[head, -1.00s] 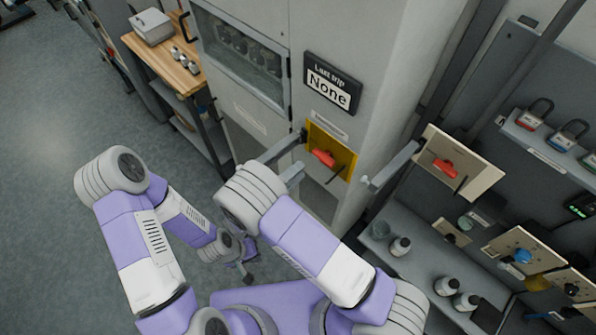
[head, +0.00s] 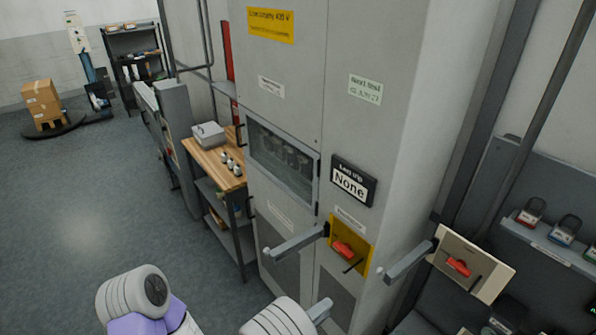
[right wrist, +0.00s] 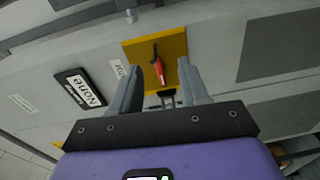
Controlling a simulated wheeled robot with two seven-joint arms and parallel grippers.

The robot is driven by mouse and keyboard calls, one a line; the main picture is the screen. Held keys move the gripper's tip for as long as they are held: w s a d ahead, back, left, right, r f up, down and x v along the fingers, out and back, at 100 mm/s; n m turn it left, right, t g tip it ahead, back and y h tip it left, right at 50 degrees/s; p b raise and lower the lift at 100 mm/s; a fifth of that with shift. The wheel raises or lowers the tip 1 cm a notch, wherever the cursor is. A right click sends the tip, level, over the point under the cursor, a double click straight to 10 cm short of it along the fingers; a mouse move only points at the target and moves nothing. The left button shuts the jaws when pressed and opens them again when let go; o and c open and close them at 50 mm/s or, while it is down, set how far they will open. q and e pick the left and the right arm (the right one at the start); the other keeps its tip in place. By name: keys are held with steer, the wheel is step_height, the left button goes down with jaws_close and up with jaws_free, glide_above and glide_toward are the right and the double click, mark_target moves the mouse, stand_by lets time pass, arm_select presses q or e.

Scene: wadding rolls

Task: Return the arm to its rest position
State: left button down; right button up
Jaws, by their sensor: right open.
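My right gripper (right wrist: 160,68) shows in the right wrist view with its two grey fingers spread apart and nothing between them. Beyond the fingers is a yellow plate (right wrist: 136,54) with a red handle (right wrist: 158,70), on the cabinet front. In the head view only a grey fingertip of the right gripper (head: 320,310) shows past my right arm, below the yellow plate (head: 362,235) and its red handle (head: 343,249). The rest of that gripper is hidden. My left arm shows only in part at the bottom left, and its gripper is out of frame.
The tall grey cabinet (head: 355,50) stands ahead, with a "None" sign (head: 350,186) and a projecting grey bar (head: 297,243). At the right are a panel with a red handle (head: 459,267) and another bar (head: 408,263). A wooden-topped bench (head: 210,160) stands left. The left floor is open.

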steer(key=w+d+f+m+g+y+b, duration=0.1)
steer(key=w+d+f+y+b, duration=0.1)
steer(key=f, duration=0.4)
steer(key=w+d+f+y+b, duration=0.1)
steer(key=w+d+f+y, duration=0.15)
steer(key=f, duration=0.35)
steer(key=s+d+f+m+g+y+b, duration=0.1)
steer(key=s+f+m+g+y+b, duration=0.3)
steer(key=f, duration=0.7)
arm_select(q)
step_height(320, 180, down, 16)
steer(key=w+b, duration=0.1)
steer(key=b, duration=0.7)
steer(key=shift+w, duration=0.2)
arm_select(e)
steer(key=s+a+f+m+g+y, duration=0.1)
steer(key=s+f+m+g+y, duration=0.1)
steer(key=s, duration=0.6)
steer(key=s+a+f+m+g+y, duration=0.1)
steer(key=s+f+m+g+y, duration=0.2)
steer(key=s+f+y, duration=0.4)
steer(key=shift+s+a+f+g, duration=0.2)
steer(key=shift+s+f+g, duration=0.2)
steer(key=shift+s, duration=0.7)
